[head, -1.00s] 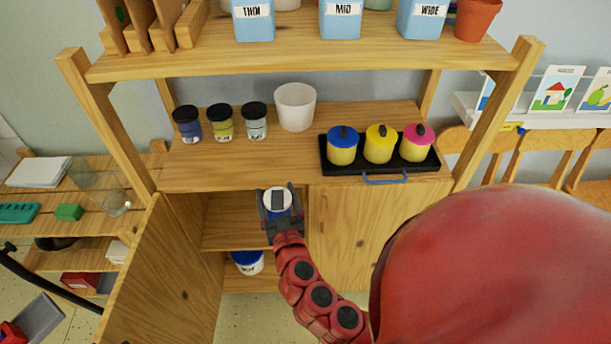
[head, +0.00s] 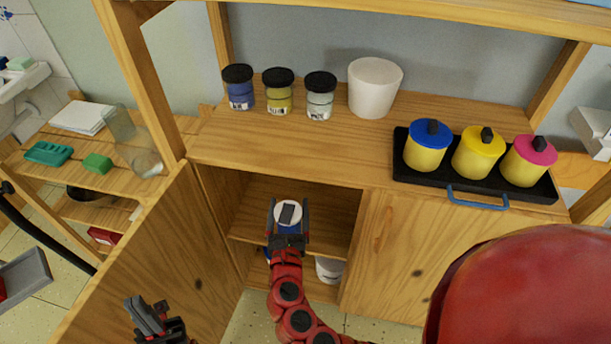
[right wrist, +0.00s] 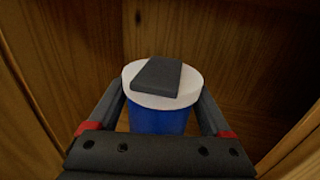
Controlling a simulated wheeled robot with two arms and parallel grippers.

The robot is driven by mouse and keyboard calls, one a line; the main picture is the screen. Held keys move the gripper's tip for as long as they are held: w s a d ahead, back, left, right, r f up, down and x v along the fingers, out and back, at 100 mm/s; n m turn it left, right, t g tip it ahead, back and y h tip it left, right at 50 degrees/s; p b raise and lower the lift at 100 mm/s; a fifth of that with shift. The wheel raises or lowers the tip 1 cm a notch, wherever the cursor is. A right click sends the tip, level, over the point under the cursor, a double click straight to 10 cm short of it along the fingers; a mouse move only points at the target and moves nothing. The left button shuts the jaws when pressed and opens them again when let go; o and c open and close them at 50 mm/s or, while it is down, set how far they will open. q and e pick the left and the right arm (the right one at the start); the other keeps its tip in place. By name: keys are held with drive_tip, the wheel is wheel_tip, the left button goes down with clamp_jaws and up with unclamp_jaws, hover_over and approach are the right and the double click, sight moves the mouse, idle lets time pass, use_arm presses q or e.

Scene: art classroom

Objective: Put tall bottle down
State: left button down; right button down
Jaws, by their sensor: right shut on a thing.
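A blue bottle with a white lid and a dark block on top (head: 288,213) is in my right gripper (head: 288,222), at the open cabinet's (head: 340,197) upper shelf. In the right wrist view, the bottle (right wrist: 160,118) stands upright between the two fingers, with wood around it. I cannot tell whether its base touches the shelf, as its lower part is hidden. My left gripper (head: 148,315) is low at the left, in front of the open cabinet door (head: 150,265); its opening is unclear and nothing shows in it.
A white container (head: 330,270) stands in the lower compartment. Above are three dark-lidded jars (head: 279,92), a white pot (head: 374,88) and a black tray (head: 545,190) with three yellow pots. The right cabinet door (head: 400,250) is closed.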

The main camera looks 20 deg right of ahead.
drive_tip(key=w+d+f+b, duration=0.1)
drive_tip(key=w+d+f, duration=0.1)
drive_tip(key=w, duration=0.4)
drive_tip(key=w+d+f+b, duration=0.2)
drive_tip(key=w+d, duration=0.1)
drive_tip(key=w, duration=0.4)
drive_tip(key=shift+f, duration=0.35)
drive_tip(key=shift+f+b, duration=0.2)
drive_tip(key=shift+b, duration=0.15)
unclamp_jaws()
drive_tip(key=shift+s, duration=0.1)
